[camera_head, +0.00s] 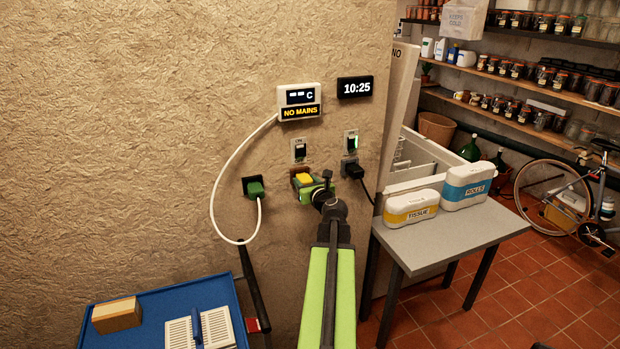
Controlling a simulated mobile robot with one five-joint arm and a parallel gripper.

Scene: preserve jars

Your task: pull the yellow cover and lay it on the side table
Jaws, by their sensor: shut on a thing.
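The small yellow cover (304,178) is at the wall, at the middle one of the low sockets, left of the black plug. My gripper (308,185) reaches up to the wall there and is shut on the yellow cover. My wrist hides part of the socket and the lower right of the cover, and I cannot tell whether the cover is still seated. The grey side table (450,240) stands to the right, with a yellow-banded tissue pack (411,207) and a blue-banded pack (466,186) along its back.
A green plug (254,189) with a looping white cable (213,195) sits left of my gripper. A black plug (351,168) with a hanging cord is close on the right. A blue trolley (151,318) stands low left. The front of the side table is clear.

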